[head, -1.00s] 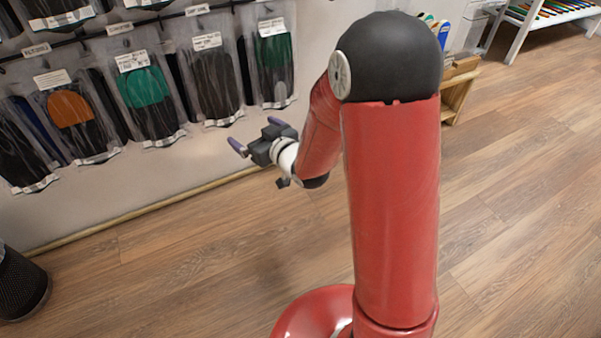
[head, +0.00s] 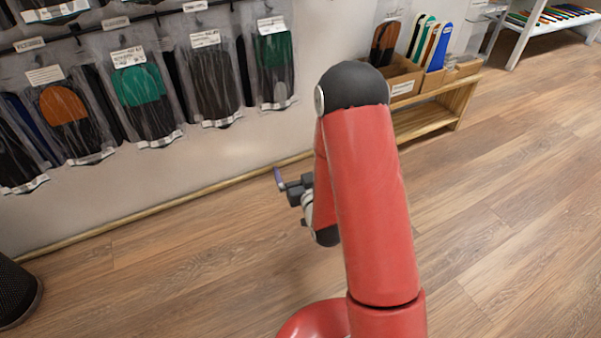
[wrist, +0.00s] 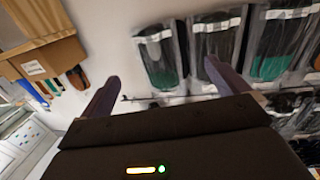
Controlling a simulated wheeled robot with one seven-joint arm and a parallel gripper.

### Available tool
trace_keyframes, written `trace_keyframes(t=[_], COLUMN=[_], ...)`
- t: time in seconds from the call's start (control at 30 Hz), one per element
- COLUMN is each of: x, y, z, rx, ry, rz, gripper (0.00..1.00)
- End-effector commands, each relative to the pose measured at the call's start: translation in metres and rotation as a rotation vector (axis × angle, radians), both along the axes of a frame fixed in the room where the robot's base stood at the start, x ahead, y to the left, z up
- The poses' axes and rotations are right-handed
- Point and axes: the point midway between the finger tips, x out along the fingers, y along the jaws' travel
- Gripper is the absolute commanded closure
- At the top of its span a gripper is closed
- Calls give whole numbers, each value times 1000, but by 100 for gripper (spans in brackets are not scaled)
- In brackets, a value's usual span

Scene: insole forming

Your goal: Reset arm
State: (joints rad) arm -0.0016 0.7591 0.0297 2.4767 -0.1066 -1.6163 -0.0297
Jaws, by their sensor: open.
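My gripper (head: 279,180) shows in the head view left of my red arm, in front of the wall and above the wooden floor. Part of it is hidden behind the arm. In the wrist view my gripper (wrist: 160,92) has its two purple fingers spread wide apart. It is open, with nothing between the fingers. The fingers point toward the wall with the hanging packs, and the picture there is upside down.
Packaged insoles (head: 145,95) hang in a row on the wall at left. A low wooden bench (head: 430,118) with cardboard boxes (head: 400,78) stands behind my arm. A dark bin (head: 15,292) is at lower left. The wooden floor (head: 500,220) is clear at right.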

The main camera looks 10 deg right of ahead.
Motion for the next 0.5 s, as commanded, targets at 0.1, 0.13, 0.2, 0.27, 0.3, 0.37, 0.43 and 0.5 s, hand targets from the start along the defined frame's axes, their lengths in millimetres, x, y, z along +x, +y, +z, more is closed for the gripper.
trace_keyframes(t=[0.1,0.13,0.2,0.27,0.3,0.37,0.43,0.5], x=[-2,-2,-2,-2,-1,2,6,10], y=[-3,-4,-4,-4,-4,-4,-5,-7], z=[-4,-4,-4,-3,-1,5,19,37], rx=[-1,-1,-1,-1,-2,-6,-16,-29], ry=[-4,-5,-6,-5,-1,10,39,86], rz=[-11,-13,-14,-14,-14,-15,-16,-20], gripper=[1,1,1,1,1,1,1,1])
